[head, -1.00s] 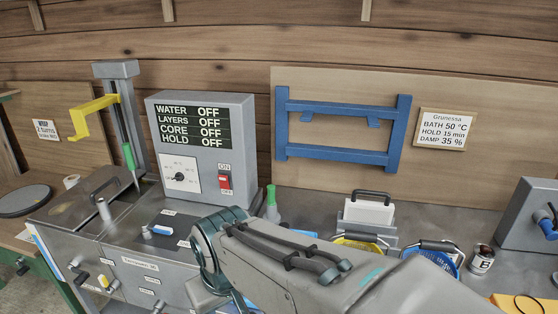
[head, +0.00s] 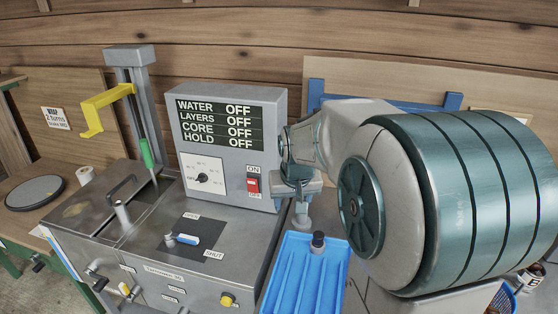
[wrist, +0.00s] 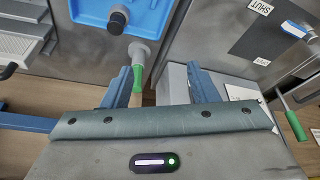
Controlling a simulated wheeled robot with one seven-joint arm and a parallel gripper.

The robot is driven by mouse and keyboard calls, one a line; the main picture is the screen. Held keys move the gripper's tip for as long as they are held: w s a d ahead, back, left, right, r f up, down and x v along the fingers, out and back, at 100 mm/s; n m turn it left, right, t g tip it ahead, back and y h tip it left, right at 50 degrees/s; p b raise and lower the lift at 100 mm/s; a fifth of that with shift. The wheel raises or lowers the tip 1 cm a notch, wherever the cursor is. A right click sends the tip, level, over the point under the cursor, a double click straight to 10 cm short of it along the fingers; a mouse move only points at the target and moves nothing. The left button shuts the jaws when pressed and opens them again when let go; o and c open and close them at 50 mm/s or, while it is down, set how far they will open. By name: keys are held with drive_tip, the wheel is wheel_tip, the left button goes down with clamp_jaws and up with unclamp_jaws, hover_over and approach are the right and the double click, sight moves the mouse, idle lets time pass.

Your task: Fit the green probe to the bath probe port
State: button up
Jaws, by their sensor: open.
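A green-topped piece (wrist: 138,75) stands in a grey round holder (wrist: 137,52) in the wrist view. My gripper (wrist: 165,82) is open around it, with the green top nearer the left finger and apparently not gripped. In the head view my gripper (head: 298,185) hangs over the grey holder (head: 302,216) and hides the green top. A second green handle (head: 147,153) on a thin metal rod slants into the bath machine by the column; it also shows in the wrist view (wrist: 290,118). I cannot tell which opening is the bath probe port.
The grey bath machine (head: 236,195) stands left of my gripper; its panel reads OFF on every line. A blue tray (head: 303,270) with a black-capped piece (head: 318,241) lies in front of the holder. A yellow crank arm (head: 106,98) juts from the column.

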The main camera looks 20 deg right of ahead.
drive_tip(key=w+d+f+m+p, duration=0.1)
drive_tip(key=w+d+f+p, duration=0.15)
drive_tip(key=w+d, duration=0.75)
drive_tip(key=shift+h, duration=0.3)
drive_tip(key=x, duration=0.5)
drive_tip(key=w+p+x, duration=0.1)
drive_tip(key=x, duration=0.4)
drive_tip(key=a+x, duration=0.1)
drive_tip(key=x, duration=0.4)
drive_tip(key=shift+w+r+p, duration=0.15)
drive_tip(key=shift+w+p, duration=0.15)
drive_tip(key=shift+t, duration=0.3)
clamp_jaws()
drive_tip(key=shift+s+r, duration=0.1)
drive_tip(key=shift+r, duration=0.55)
